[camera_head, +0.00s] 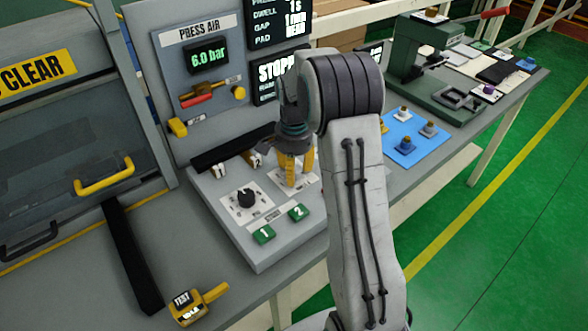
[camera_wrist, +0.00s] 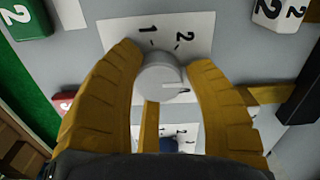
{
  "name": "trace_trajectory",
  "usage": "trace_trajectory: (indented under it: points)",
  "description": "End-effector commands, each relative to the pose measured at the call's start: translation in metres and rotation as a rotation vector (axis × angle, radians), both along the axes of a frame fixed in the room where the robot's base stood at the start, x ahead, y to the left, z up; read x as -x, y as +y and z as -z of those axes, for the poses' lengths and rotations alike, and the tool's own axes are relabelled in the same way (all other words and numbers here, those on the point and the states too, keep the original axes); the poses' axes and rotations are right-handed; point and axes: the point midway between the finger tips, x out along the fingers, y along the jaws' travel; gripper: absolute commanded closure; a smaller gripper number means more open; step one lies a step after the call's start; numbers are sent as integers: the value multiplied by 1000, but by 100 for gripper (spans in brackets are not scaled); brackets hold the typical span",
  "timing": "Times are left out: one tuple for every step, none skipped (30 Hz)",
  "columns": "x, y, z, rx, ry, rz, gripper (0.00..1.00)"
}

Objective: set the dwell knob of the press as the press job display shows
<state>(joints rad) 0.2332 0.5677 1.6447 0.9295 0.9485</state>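The press job display (camera_head: 281,22) reads DWELL 1s, GAP 1mm, PAD HEAD; its top line is cut off. My gripper (camera_head: 296,184) points down at the right dial on the sloped control box. The knob's light pointer line faces right in that view. Its white plate (camera_wrist: 115,38) shows 1 and 2 above the knob; the finger covers the mark at the right. No dial name is legible.
A black knob (camera_head: 246,196) sits left of my gripper, with green buttons 1 (camera_head: 264,234) and 2 (camera_head: 298,211) below. A yellow TEST device (camera_head: 188,306) is at the table front.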

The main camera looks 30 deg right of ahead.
Motion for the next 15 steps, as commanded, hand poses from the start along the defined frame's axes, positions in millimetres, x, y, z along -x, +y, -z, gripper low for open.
trace_trajectory:
  points:
    - [0, 0, 0, 0, 0, 0, 59]
    - [0, 0, 0, 0, 0, 0, 62]
    - [0, 0, 0, 1, -1, 0, 65]
    - [0, 0, 0, 1, -1, 0, 68]
    - [0, 0, 0, 1, -1, 0, 71]
    - [0, 0, 0, 0, -2, 0, 74]
    - [-1, 0, 0, 0, -2, 0, 77]
    - [-1, 0, 0, 0, -2, 0, 80]
    - [-1, 0, 0, 1, -3, 0, 83]
    - [-1, 0, 0, 1, -4, 0, 86]
    - [-1, 0, 0, 1, -4, 0, 88]
    - [-1, 0, 0, 1, -4, 1, 92]
    - [-1, -1, 0, 1, -4, 1, 92]
    - [-1, -1, 0, 1, -5, 1, 93]
    - [-1, -1, 0, 1, -5, 1, 93]
